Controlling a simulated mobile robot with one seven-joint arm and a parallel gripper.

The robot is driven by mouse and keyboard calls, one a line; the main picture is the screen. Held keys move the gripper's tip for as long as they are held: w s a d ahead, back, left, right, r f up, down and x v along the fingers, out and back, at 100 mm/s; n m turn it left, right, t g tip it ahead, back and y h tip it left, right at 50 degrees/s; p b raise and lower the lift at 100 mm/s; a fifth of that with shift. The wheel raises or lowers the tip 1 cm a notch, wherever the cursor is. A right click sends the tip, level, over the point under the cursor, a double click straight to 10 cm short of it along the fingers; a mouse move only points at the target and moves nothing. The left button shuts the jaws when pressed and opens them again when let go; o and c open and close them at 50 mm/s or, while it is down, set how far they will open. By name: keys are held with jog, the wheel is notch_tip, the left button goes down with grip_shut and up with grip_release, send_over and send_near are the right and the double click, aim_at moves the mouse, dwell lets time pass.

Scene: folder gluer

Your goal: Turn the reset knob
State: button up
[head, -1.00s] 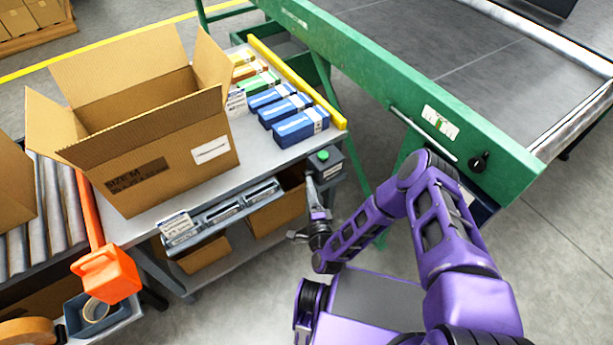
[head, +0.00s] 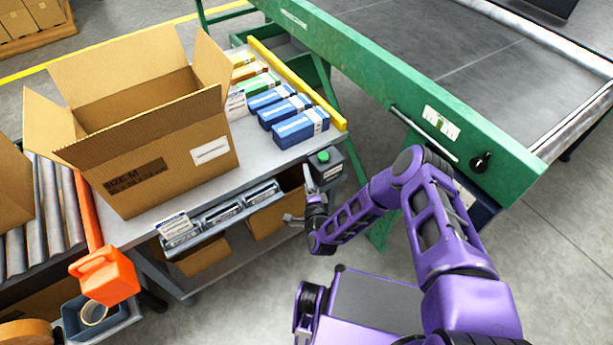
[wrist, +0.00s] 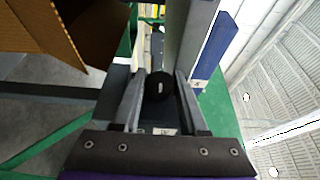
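A dark round knob (wrist: 160,86) with a short white mark on its face shows in the wrist view, between the fingers of my gripper (wrist: 160,76). The fingers are apart, one on each side of it; I cannot tell whether they touch it. In the head view my gripper (head: 305,190) is at the front of a small grey control box (head: 331,172) at the table's right end. The box has a green button (head: 323,156) on top. The knob between my fingers cannot be made out in the head view.
Another black knob (head: 481,162) sits on the green machine side (head: 400,85), right of my arm. A large open carton (head: 150,150) and blue boxes (head: 300,126) stand on the table. An orange handle (head: 105,275) is at the lower left. Floor is clear in front.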

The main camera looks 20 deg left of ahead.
jog(key=shift+r+p, duration=0.25)
jog(key=shift+p, duration=0.1)
grip_shut()
jog(key=shift+r+n+g+h+p, duration=0.1)
jog(key=shift+n+g+h+p, duration=0.35)
jog(key=shift+g+p, duration=0.5)
jog(key=shift+g+h, duration=0.35)
jog(key=shift+h, duration=0.1)
jog(key=shift+f+n+g+h+p, duration=0.3)
jog(key=shift+f+n+g+p, duration=0.05)
jog(key=shift+g, duration=0.05)
jog(key=o, duration=0.8)
grip_release()
